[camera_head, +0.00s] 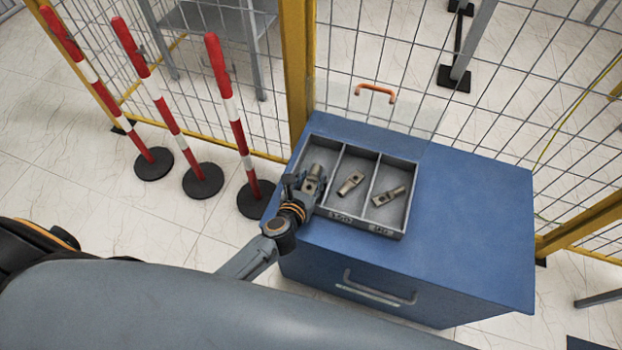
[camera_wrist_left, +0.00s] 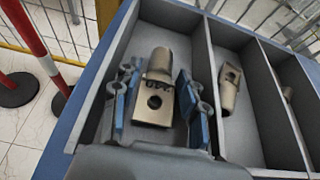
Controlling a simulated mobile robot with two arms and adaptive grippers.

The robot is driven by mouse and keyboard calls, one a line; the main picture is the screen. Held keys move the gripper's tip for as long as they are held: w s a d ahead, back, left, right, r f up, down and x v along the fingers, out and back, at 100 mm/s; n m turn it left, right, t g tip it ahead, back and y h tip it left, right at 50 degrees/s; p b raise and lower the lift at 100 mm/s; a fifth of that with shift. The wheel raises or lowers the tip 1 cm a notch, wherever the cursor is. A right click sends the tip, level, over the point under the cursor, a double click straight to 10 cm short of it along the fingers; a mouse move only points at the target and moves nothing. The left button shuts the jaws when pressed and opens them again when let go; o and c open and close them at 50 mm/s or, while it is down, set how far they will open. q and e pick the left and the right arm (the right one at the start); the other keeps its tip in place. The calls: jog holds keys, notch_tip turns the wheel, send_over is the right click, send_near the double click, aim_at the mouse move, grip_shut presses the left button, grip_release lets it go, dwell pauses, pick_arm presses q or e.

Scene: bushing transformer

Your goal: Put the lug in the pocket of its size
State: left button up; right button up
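A metal lug (camera_wrist_left: 154,92) with a hole and dark markings that look like "240" is in the left compartment of the grey tray; it also shows in the head view (camera_head: 314,173). My left gripper (camera_wrist_left: 155,88) is over that compartment, its two blue fingers on either side of this lug. Narrow gaps seem to show between fingers and lug, so it looks open; contact is hard to judge. A second lug (camera_head: 350,183) lies in the middle compartment and a third (camera_head: 388,196) in the right one. My right gripper is not in view.
The tray (camera_head: 411,197) has two dividers and front labels, and stands on a blue cabinet (camera_head: 470,220) with free top to the right. A mesh fence with yellow posts (camera_head: 297,70) stands behind. Red-white posts (camera_head: 232,115) stand left.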

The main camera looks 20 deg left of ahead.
pick_arm(q)
jog(key=shift+r, duration=0.1)
jog(key=shift+r, duration=0.25)
jog(key=p+v, duration=0.1)
jog(key=v, duration=1.1)
jog(key=shift+f, duration=0.15)
dwell(0.7)
